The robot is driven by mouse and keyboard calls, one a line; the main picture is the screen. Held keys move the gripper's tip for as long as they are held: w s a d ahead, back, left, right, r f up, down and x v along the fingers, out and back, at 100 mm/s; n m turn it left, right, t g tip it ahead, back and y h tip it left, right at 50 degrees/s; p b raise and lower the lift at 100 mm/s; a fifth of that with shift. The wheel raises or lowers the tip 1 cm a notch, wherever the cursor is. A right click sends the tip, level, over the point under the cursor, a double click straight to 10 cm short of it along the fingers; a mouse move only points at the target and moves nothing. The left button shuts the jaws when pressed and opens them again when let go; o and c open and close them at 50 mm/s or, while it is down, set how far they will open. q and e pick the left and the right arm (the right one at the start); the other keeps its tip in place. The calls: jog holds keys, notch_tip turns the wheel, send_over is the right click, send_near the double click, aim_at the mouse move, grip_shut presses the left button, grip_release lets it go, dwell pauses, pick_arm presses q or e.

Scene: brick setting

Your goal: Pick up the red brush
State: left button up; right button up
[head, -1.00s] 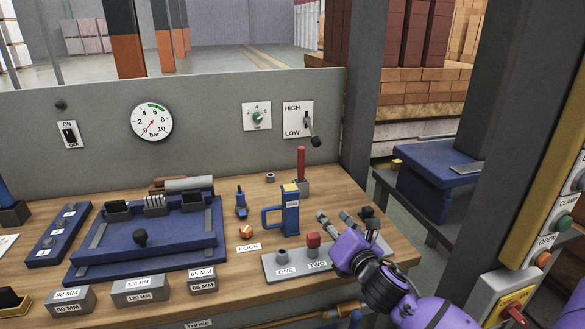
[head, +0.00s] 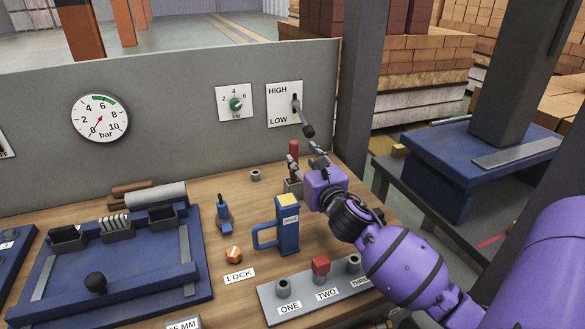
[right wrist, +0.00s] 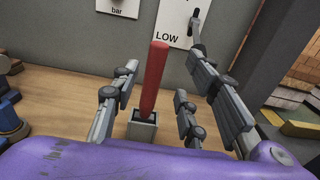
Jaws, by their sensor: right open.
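The red brush (head: 294,149) stands upright in a small grey holder (head: 293,187) near the back of the bench. In the right wrist view its red handle (right wrist: 154,82) rises from the square holder (right wrist: 142,126), and anything lower is hidden inside. My right gripper (head: 305,160) is open at the handle, and its palm is in front of the holder. In the wrist view the handle appears between its spread fingers (right wrist: 163,88), not gripped. I cannot tell whether a finger touches it. My left gripper is out of view.
A blue mug-like block (head: 287,228) stands left of my right arm. A button strip (head: 300,299) lies in front. A HIGH/LOW lever (head: 303,117) sticks out of the grey panel (head: 190,110) above the brush. A blue fixture (head: 130,262) fills the left side.

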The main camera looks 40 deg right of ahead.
aim_at(295, 155)
jog(key=x, duration=0.5)
jog(key=shift+w+a+f, duration=0.25)
jog(key=shift+w+f, duration=0.05)
jog(key=shift+w, duration=0.1)
jog(key=shift+c, duration=0.2)
grip_shut()
